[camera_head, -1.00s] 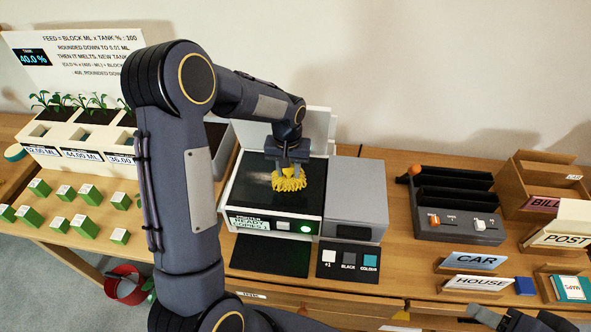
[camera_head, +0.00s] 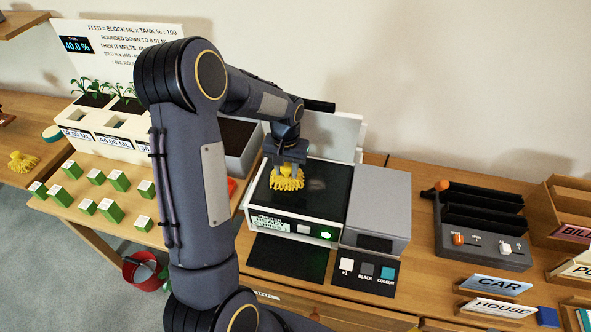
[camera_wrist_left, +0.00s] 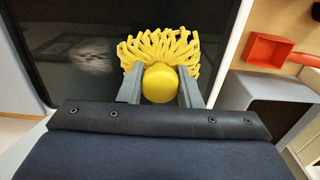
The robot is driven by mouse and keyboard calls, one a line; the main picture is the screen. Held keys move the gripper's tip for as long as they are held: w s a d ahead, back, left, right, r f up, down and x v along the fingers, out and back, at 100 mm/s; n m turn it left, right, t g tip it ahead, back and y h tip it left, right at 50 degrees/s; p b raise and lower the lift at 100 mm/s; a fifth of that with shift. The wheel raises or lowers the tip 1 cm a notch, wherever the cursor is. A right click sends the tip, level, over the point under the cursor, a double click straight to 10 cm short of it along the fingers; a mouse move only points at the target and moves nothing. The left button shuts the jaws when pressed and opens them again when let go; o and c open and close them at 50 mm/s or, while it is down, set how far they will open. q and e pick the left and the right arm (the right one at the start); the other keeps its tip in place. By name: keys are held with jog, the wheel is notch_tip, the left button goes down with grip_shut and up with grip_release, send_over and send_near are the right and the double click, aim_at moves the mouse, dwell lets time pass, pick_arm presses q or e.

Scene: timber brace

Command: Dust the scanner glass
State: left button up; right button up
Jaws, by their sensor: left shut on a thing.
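My left gripper (camera_head: 288,165) is shut on a yellow duster (camera_head: 287,179) with a mop-like fringe. In the left wrist view the duster's round yellow knob (camera_wrist_left: 160,83) sits between the two grey fingers. The fringe is over the dark scanner glass (camera_head: 328,190) and appears to touch it, on the glass's left part. A pale dusty smudge shows on the glass to the right of the duster, and also in the left wrist view (camera_wrist_left: 88,52). The scanner (camera_head: 341,236) has its lid (camera_head: 345,132) raised behind the glass and a green light on its front. My right gripper is not in view.
A grey box (camera_head: 376,200) adjoins the scanner's right side. A black slotted unit (camera_head: 482,222) stands further right, with CAR (camera_head: 495,285) and HOUSE cards in front. Green blocks (camera_head: 110,181) and planters stand at left. Another yellow fringed item (camera_head: 22,161) lies far left.

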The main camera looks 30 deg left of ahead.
pick_arm(q)
jog(key=shift+s+a, duration=0.25)
jog(key=shift+a, duration=0.5)
jog(key=shift+s+a, duration=0.2)
jog(key=shift+a, duration=0.55)
jog(key=shift+s+a, duration=0.1)
jog(key=shift+a, duration=0.8)
notch_tip(320, 180, up, 4)
jog(key=p, duration=0.3)
jog(key=shift+r, duration=0.25)
grip_shut()
jog(key=shift+r+p, duration=0.65)
jog(key=shift+r, duration=0.15)
